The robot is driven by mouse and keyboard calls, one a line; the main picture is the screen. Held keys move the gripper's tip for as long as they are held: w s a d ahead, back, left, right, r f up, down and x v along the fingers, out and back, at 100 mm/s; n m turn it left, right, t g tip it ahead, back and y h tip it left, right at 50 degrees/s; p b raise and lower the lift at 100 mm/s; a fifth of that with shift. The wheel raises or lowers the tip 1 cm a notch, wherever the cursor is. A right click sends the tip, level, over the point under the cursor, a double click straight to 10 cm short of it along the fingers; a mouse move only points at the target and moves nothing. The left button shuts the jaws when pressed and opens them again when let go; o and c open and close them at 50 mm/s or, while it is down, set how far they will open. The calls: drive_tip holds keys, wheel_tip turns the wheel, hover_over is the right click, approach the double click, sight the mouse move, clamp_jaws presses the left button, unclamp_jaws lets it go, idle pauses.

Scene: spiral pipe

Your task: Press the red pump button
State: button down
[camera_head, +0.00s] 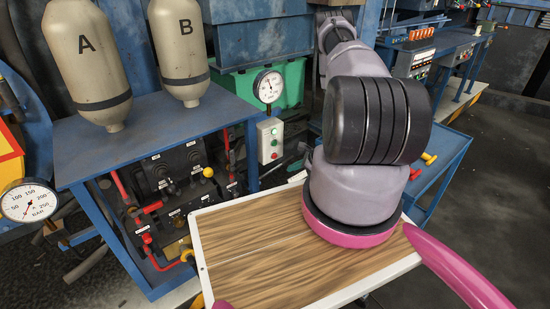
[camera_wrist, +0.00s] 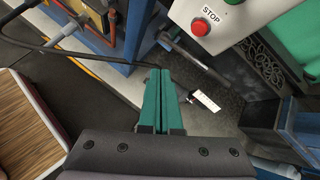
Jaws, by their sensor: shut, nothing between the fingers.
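A pale control box (camera_head: 270,140) hangs on the right side of the blue bench in the head view, under a round gauge. It carries a green button (camera_head: 274,131) above and a red button (camera_head: 274,156) below. In the wrist view the box (camera_wrist: 222,25) is tilted at the top right, with the red button (camera_wrist: 200,27) beside a "STOP" label. My gripper (camera_wrist: 160,72) shows teal fingers, shut and empty. Its tips appear below and left of the red button in the picture, apart from it. In the head view my arm largely hides the gripper.
The blue bench (camera_head: 150,140) bears tanks A (camera_head: 85,60) and B (camera_head: 180,45). A round gauge (camera_head: 268,86) stands above the box. A wood-topped tray (camera_head: 260,255) lies under my arm. A dark blue structure (camera_wrist: 265,125) stands at the wrist view's right.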

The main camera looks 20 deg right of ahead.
drive_tip(key=w+a, duration=0.2)
drive_tip(key=w, duration=0.5)
idle(2.0)
drive_tip(key=shift+w+a, duration=0.1)
drive_tip(key=shift+w, duration=0.25)
drive_tip(key=shift+w+a, duration=0.15)
drive_tip(key=shift+w, duration=0.25)
idle(0.7)
drive_tip(key=shift+s, duration=0.1)
drive_tip(key=shift+s+d, duration=0.25)
drive_tip(key=shift+s, duration=0.45)
drive_tip(key=shift+s+d, duration=0.2)
drive_tip(key=shift+s, duration=0.6)
drive_tip(key=shift+s+d, duration=0.25)
drive_tip(key=shift+s, duration=0.55)
drive_tip(key=shift+s+d, duration=0.2)
drive_tip(key=shift+s, duration=0.6)
drive_tip(key=shift+s, duration=0.1)
